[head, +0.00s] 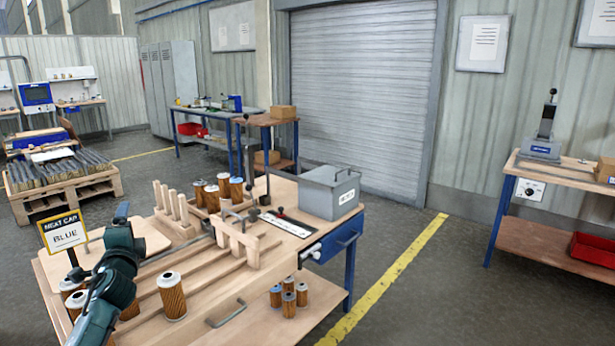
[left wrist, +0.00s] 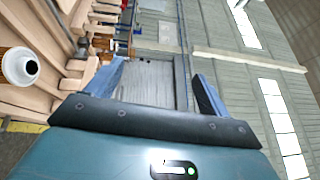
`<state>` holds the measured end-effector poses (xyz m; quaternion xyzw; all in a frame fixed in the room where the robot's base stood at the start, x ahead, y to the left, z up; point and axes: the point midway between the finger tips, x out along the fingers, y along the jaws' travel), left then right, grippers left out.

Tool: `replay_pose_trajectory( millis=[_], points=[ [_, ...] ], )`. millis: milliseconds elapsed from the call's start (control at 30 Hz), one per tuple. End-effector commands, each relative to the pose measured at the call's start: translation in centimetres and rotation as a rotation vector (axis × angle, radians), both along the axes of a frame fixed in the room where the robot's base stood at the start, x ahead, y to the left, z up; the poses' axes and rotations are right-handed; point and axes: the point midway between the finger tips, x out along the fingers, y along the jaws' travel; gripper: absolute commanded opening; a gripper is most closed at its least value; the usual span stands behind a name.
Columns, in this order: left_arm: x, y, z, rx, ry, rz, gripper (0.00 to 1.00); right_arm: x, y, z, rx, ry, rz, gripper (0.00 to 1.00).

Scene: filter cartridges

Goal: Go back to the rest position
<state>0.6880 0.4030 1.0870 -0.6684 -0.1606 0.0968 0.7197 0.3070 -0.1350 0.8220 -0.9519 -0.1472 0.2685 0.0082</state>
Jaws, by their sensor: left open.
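My left arm comes in from the lower left in the head view, and my left gripper (head: 122,213) is above the left part of the wooden workbench (head: 215,315). In the left wrist view the two fingers of the left gripper (left wrist: 160,85) stand wide apart with nothing between them. An orange filter cartridge (head: 172,297) with a white cap stands upright on the bench, right of my arm and apart from it. Other cartridges (head: 75,303) beside it are partly hidden by my arm. A capped cartridge (left wrist: 19,66) shows at the left edge of the wrist view. My right gripper is out of view.
The bench also holds a peg rack (head: 171,206), several cartridges (head: 212,198), a slotted wooden stand (head: 237,243) and a grey box (head: 330,192). Several cartridges (head: 289,304) stand on the lower shelf. The floor (head: 420,300) at right is clear.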

Motion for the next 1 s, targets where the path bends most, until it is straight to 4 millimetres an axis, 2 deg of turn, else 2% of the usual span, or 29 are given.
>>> replay_pose_trajectory(
  millis=[33, 100, 200, 433, 467, 667, 767, 867, 967, 1000],
  points=[
    [0.2, -0.5, -0.6, -0.176, -0.028, -0.043, 0.81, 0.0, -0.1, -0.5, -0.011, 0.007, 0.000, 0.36],
    [0.5, -1.2, -1.4, -0.418, -0.065, -0.096, 0.81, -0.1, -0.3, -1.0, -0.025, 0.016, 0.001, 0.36],
    [0.8, -2.3, -2.2, -0.717, -0.105, -0.153, 0.81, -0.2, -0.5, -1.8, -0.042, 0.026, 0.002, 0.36],
    [1.2, -4.6, -3.2, -1.308, -0.170, -0.240, 0.81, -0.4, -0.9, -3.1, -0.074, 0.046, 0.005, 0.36],
    [0.5, -5.4, -4.8, -1.313, -0.145, -0.235, 0.81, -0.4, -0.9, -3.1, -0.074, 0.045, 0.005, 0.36],
    [-4.1, -9.5, -12.2, -1.330, -0.023, -0.230, 0.81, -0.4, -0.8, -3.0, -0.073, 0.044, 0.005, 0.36],
    [-7.4, -11.9, -16.3, -1.353, 0.050, -0.224, 0.81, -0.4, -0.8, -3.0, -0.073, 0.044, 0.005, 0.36],
    [-11.9, -14.7, -20.5, -1.388, 0.132, -0.214, 0.81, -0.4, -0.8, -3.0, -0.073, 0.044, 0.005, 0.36],
    [-17.7, -17.7, -24.4, -1.436, 0.223, -0.198, 0.81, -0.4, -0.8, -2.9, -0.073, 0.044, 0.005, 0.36],
    [-20.2, -19.0, -25.7, -1.458, 0.259, -0.189, 0.81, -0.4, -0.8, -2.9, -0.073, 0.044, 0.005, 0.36]
  ],
)
